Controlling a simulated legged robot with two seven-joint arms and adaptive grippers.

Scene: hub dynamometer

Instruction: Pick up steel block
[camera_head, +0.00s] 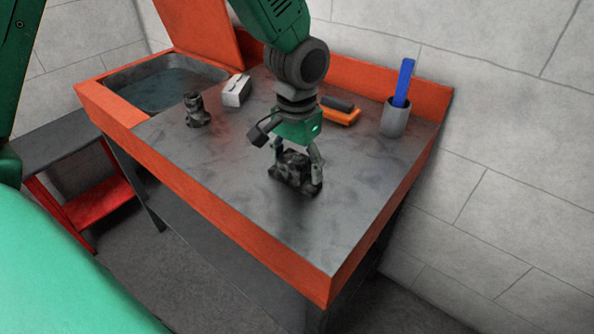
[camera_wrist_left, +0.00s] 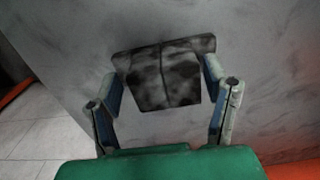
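The steel block (camera_head: 291,170), dark and mottled with an uneven outline, is near the middle of the workbench. In the left wrist view the block (camera_wrist_left: 165,75) lies between my fingertips, its wider part at the far side. My left gripper (camera_head: 298,160) points down over it, one finger on each side. In the left wrist view the gripper's (camera_wrist_left: 163,85) fingers stand wide apart. The tips come close to the block's sides, and contact is unclear. I cannot tell whether the block rests on the bench or hangs just above it. My right gripper is out of view.
The grey bench top (camera_head: 335,228) has a raised orange rim. A dark fitting (camera_head: 196,110), a pale block (camera_head: 236,91), an orange tool (camera_head: 342,117) and a grey cup (camera_head: 394,119) with a blue item stand farther back. A basin (camera_head: 165,85) is at left. The front is clear.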

